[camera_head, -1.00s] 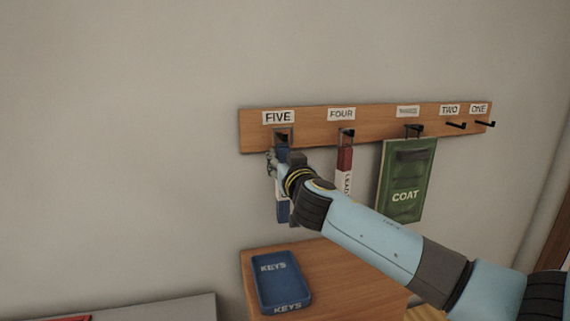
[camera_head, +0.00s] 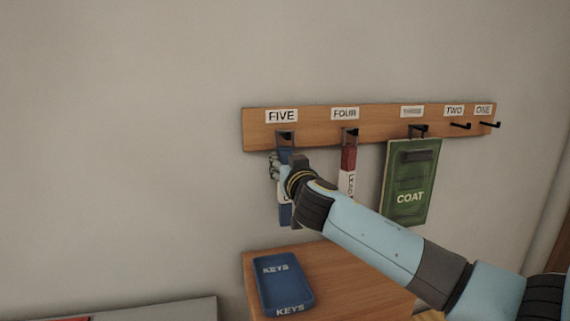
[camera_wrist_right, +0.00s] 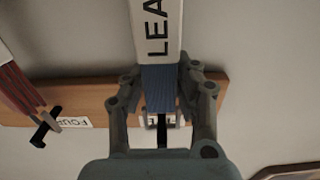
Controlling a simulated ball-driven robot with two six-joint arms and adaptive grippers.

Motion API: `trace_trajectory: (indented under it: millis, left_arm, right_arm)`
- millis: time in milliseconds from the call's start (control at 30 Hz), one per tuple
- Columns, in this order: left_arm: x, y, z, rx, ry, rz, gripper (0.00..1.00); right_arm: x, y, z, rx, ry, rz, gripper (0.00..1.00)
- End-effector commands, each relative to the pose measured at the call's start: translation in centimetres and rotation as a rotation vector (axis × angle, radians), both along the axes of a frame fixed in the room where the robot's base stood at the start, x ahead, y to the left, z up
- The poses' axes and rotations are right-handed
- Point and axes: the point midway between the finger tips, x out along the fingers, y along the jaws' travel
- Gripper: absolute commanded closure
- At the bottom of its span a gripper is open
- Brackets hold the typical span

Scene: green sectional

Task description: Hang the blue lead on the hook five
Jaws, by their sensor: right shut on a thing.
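The blue lead (camera_head: 285,214) hangs upright below hook five (camera_head: 285,137), blue at its ends with a white label part. It also shows in the right wrist view (camera_wrist_right: 160,86), with its label toward the top of that picture. My right gripper (camera_head: 279,166) is just below the hook, shut on the lead's blue upper part, with one finger on each side. The lead's top meets the hook area, but I cannot tell whether its loop is around the hook. My left gripper is not in view.
A red and white lead (camera_head: 348,160) hangs on hook four, close on the right. A green coat item (camera_head: 410,185) hangs on hook three. Hooks two (camera_head: 461,126) and one (camera_head: 490,124) are empty. A blue keys tray (camera_head: 287,287) lies on the wooden cabinet (camera_head: 345,275) below.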

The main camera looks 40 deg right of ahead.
Motion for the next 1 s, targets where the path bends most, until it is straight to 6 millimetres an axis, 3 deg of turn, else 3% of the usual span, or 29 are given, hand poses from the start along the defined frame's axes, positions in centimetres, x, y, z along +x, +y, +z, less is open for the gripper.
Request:
trace_trajectory:
  millis: [67, 100, 300, 667, 1000]
  left_arm:
    - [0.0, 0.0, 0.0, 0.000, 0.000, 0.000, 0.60]
    - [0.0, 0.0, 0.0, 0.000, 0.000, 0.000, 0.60]
    - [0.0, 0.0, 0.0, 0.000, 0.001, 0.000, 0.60]
    - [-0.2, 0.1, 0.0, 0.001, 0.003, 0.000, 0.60]
    - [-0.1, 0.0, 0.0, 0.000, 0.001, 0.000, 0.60]
  right_arm:
    - [0.0, 0.0, 0.0, 0.000, 0.000, 0.000, 1.00]
    - [0.0, 0.0, 0.0, 0.000, 0.000, 0.000, 0.68]
    - [0.0, 0.0, 0.0, 0.000, 0.000, 0.000, 0.45]
    - [-0.8, 0.5, -0.2, 0.000, 0.002, 0.000, 0.45]
    - [-7.1, 3.9, -0.2, 0.003, 0.003, 0.001, 0.45]
